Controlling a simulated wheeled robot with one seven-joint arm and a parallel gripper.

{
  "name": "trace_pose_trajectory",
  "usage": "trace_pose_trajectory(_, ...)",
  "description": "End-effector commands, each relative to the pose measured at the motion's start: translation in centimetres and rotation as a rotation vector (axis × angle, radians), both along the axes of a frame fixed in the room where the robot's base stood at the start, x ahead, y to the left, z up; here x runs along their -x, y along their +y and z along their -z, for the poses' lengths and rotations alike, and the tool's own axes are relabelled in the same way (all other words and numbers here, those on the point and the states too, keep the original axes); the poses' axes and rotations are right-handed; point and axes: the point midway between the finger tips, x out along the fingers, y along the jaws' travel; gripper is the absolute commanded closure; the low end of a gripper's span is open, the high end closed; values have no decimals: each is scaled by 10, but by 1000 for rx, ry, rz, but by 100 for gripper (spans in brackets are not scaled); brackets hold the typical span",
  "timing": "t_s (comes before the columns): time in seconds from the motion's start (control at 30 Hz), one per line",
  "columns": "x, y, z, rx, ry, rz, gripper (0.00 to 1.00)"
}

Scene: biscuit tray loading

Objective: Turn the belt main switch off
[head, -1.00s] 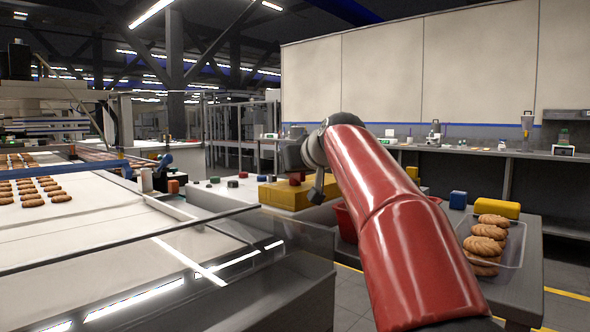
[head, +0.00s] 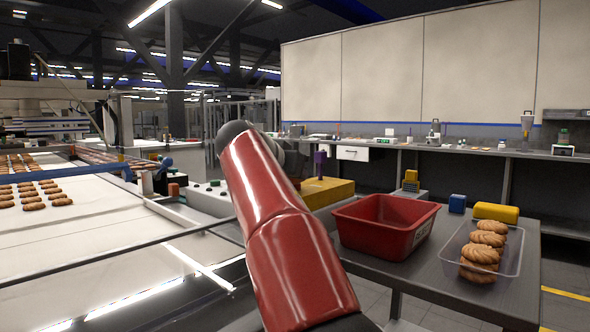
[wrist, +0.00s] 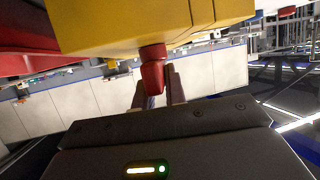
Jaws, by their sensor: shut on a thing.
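The yellow switch box (head: 328,191) stands on the machine's side panel, partly behind my red arm in the head view. It also fills the top of the wrist view (wrist: 160,25). A red switch knob (wrist: 152,72) sticks out from the box, between the two fingers of my gripper (wrist: 156,88). The fingers are shut on the knob. In the head view my gripper is hidden behind my arm. A purple upright piece (head: 320,163) shows at the box; I cannot tell what it is.
A red bin (head: 385,222) and a clear tray (head: 510,262) of biscuits stand on the grey side table (head: 420,270). The belt (head: 40,230) with rows of biscuits is at left.

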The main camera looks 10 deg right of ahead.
Motion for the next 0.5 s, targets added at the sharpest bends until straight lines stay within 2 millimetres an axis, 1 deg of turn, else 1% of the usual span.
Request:
trace_pose_trajectory(0.23, -1, 1, -2, -2, 3, 146, 100)
trace_pose_trajectory(0.5, -1, 1, 1, -3, 4, 223, 100)
